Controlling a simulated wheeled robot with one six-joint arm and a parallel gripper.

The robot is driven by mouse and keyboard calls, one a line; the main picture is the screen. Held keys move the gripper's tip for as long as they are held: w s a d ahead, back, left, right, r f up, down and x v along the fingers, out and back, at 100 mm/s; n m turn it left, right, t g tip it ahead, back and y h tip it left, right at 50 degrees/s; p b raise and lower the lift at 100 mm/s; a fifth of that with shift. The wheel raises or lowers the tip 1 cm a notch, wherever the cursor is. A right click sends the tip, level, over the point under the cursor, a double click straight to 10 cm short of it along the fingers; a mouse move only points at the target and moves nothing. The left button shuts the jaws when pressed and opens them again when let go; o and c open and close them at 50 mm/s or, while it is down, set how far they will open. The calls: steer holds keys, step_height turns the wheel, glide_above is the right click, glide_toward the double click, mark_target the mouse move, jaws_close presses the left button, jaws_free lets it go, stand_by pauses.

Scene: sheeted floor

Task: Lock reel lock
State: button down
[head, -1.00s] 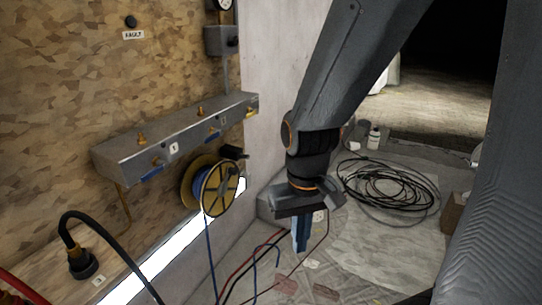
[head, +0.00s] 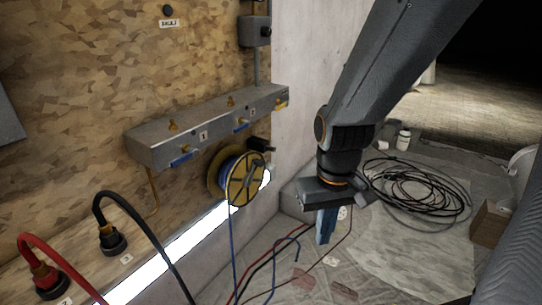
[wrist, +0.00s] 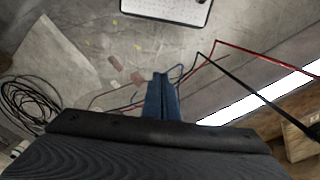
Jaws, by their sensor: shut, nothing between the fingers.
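The yellow cable reel (head: 246,178) with blue cable wound on it hangs on the wall below the right end of the grey metal manifold. A small black part (head: 260,145), perhaps the reel lock, sits at the reel's upper right, against the wall. My gripper (head: 325,228) is to the right of the reel and lower, apart from it, pointing down over the floor. Its blue fingers are together and empty. They also show in the wrist view (wrist: 162,98), above the floor. The reel is not visible in the wrist view.
The grey manifold (head: 205,128) with blue-handled valves juts out above the reel. Black and red plugged cables (head: 112,238) rise at lower left. Several loose cables cross the floor below. A coiled black cable (head: 415,190) and a cardboard box (head: 490,222) lie to the right.

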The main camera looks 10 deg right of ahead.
steer(key=w+d+f+n+t+b, duration=0.1)
steer(key=w+f+n+t+b, duration=0.5)
steer(key=w, duration=1)
steer(key=n+t+y+b, duration=0.8)
steer(key=n+t+b, duration=1.35)
steer(key=b, duration=1.45)
glide_toward(268, 148)
steer(key=s+n+g, duration=0.1)
steer(key=s+f+n+g, duration=0.1)
steer(key=s+d+f+n+g, duration=0.1)
steer(key=s+n, duration=0.1)
steer(key=shift+s+d+f+g, duration=0.1)
steer(key=shift+f+g, duration=0.1)
steer(key=shift+g, duration=0.05)
steer(key=b+x, duration=0.3)
steer(key=x, duration=0.7)
